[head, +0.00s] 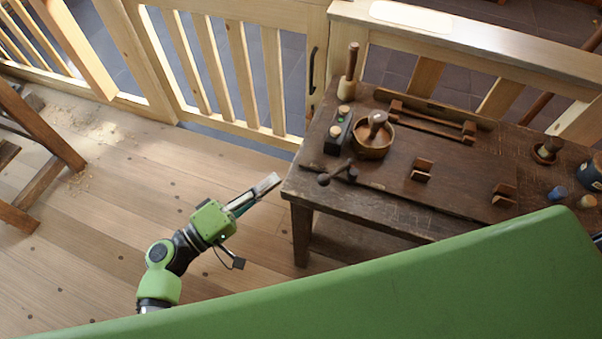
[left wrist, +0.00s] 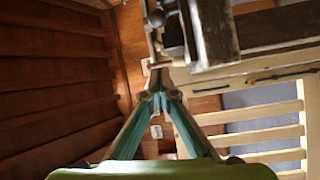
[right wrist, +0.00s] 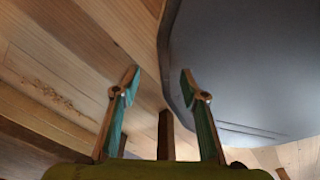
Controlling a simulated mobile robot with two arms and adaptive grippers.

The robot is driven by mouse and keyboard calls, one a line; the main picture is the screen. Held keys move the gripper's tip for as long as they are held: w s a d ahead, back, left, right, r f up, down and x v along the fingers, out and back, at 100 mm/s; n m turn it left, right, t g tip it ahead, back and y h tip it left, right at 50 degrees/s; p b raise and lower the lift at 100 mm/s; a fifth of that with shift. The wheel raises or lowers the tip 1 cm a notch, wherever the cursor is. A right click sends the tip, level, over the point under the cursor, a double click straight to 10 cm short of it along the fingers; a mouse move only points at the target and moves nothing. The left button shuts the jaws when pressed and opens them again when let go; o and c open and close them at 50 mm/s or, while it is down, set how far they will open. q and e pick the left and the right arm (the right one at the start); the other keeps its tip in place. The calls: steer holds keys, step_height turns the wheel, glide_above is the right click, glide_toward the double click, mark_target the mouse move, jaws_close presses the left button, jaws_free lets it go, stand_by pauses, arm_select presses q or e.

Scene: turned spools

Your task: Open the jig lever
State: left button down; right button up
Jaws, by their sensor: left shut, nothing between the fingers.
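A dark lever with rounded ends (head: 338,173), which looks like the jig lever, sits at the near left edge of the wooden bench (head: 385,205). Dark rounded parts (left wrist: 157,18), probably of the same lever, show at the top of the left wrist view. My left gripper (head: 275,181) is shut and empty, just left of the bench corner and apart from the lever in the head view. Its fingers meet in the left wrist view (left wrist: 157,70). My right gripper (right wrist: 160,78) is open and empty in its wrist view; it is hidden in the head view.
The bench holds a round wooden bowl (head: 372,146), a dark block with round buttons (head: 338,132), a wooden rack (head: 432,118) and small holders (head: 421,170). A slatted wooden gate (head: 235,75) stands behind. The floor (head: 100,240) left of the bench is open.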

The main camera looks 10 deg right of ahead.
mark_target(337, 171)
arm_select(q)
steer(key=p+x, duration=0.1)
steer(key=x, duration=0.3)
steer(key=p+x, duration=0.1)
steer(key=x, duration=0.4)
steer(key=shift+w+d+r+p, duration=0.1)
steer(key=shift+r+p, duration=0.15)
steer(key=shift+p, duration=0.05)
steer(key=s, duration=0.1)
steer(key=p, duration=0.1)
steer(key=s+d, duration=0.1)
steer(key=shift+s+f, duration=0.35)
steer(key=shift+f, duration=0.05)
steer(key=shift+s+f+p, duration=0.15)
steer(key=shift+s+p, duration=0.15)
steer(key=shift+s, duration=0.25)
arm_select(e)
steer(key=r, duration=0.4)
steer(key=shift+w+a+r, duration=0.1)
steer(key=shift+a+r, duration=0.05)
steer(key=shift+a, duration=0.1)
